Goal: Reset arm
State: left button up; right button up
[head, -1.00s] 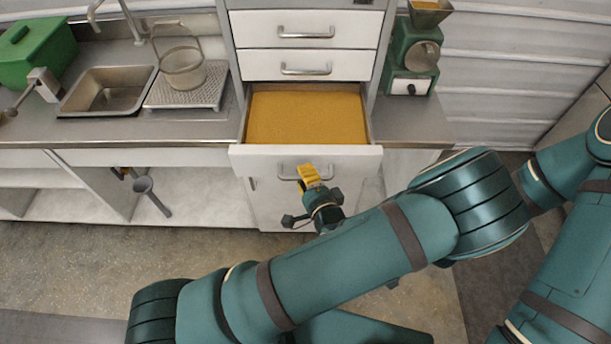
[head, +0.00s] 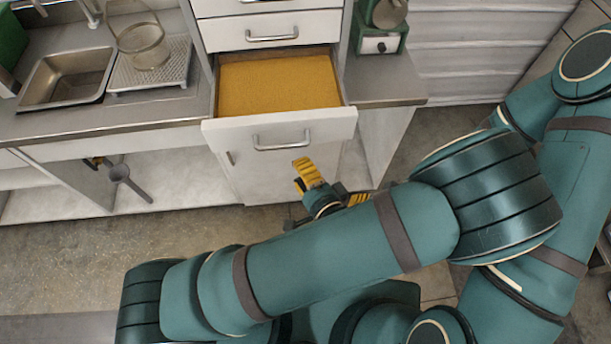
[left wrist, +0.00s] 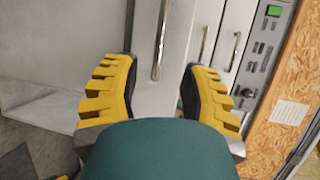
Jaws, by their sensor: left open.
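My left gripper (head: 303,178) is open and empty. It is in front of the cabinet, below and to the right of the handle (head: 282,142) of the pulled-out drawer (head: 278,127). In the left wrist view its two yellow fingers (left wrist: 158,95) are wide apart, with the handle (left wrist: 161,40) beyond them and apart from them. Part of what looks like my right gripper (head: 355,199) shows behind my arm in the head view; its jaws are mostly hidden.
The drawer holds orange-yellow substrate (head: 280,80). A control panel (left wrist: 267,50) shows in the left wrist view. The floor at left is clear.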

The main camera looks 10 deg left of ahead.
pick_arm(q)
jog(key=shift+v, duration=0.9)
jog(key=shift+f, duration=0.1)
jog(key=a+f+n+g+h+b, duration=0.3)
jog(key=a+f+n+g+h, duration=0.1)
jog(key=f+n+g+h, duration=0.6)
jog(key=shift+s+a+f+n+h, duration=0.15)
jog(key=shift+s+f+n+h, duration=0.25)
jog(key=shift+f+n+h, duration=1.45)
jog(key=shift+f+m, duration=0.4)
jog(key=shift+m, duration=0.05)
